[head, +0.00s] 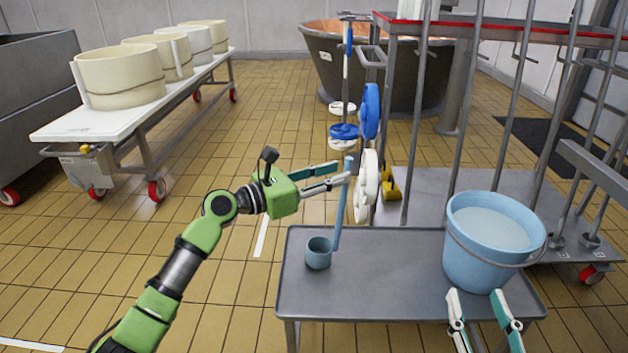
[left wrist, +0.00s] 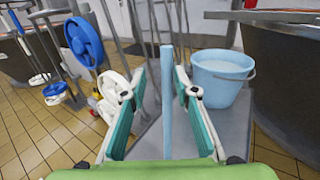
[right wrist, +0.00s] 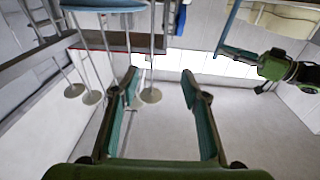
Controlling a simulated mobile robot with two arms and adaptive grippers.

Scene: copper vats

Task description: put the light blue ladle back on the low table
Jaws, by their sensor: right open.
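The light blue ladle (head: 341,205) stands nearly upright at the left end of the grey low table (head: 375,290), handle up. Its cup (head: 319,253) appears to rest on the tabletop. My left gripper (head: 340,174) is at the upper part of the handle. In the left wrist view the handle (left wrist: 167,100) stands between the two spread fingers (left wrist: 160,95), with a gap on each side. My right gripper (head: 485,308) is open and empty at the table's front right, in front of the bucket. It also shows open in the right wrist view (right wrist: 160,85).
A light blue bucket (head: 470,250) stands on the table's right side. Blue and white tools (head: 368,110) hang behind the table. A metal rack (head: 455,110) stands behind it. A white cart (head: 110,125) with pale tubs is at the left. The tabletop's middle is clear.

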